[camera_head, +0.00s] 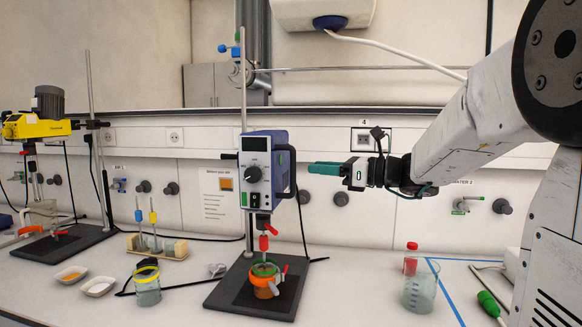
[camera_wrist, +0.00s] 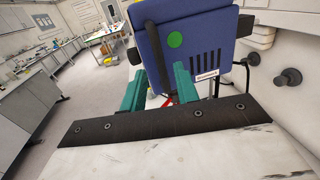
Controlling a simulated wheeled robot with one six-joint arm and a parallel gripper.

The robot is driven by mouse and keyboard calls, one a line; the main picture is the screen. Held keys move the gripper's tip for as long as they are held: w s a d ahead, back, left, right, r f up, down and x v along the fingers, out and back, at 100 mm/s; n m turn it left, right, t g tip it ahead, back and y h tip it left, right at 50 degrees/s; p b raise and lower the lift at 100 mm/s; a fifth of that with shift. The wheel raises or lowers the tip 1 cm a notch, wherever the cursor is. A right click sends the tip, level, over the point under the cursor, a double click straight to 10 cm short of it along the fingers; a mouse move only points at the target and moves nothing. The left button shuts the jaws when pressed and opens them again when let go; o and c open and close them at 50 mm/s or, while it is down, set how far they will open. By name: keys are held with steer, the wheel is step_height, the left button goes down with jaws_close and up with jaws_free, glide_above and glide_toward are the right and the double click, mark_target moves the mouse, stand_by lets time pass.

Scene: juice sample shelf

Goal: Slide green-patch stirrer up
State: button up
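The green-patch stirrer (camera_head: 257,160) is a blue and grey motor unit with a dial, clamped on an upright rod (camera_head: 243,95) above a black base plate (camera_head: 238,293). Its shaft with a red coupling leads down to a small orange-filled vessel (camera_head: 262,285). In the wrist view the stirrer's blue housing (camera_wrist: 190,60) shows a round green patch and dark vent slots.
A yellow stirrer (camera_head: 38,127) stands on the left. A jar (camera_head: 147,287), two dishes (camera_head: 98,286) and a rack with vials (camera_head: 155,247) lie between. A beaker (camera_head: 420,287) and red-capped bottle (camera_head: 410,258) stand right. Pale wall panels with valves run behind.

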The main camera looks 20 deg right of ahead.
steer(key=x, duration=0.7)
steer(key=shift+w+a, duration=0.2)
jaws_close()
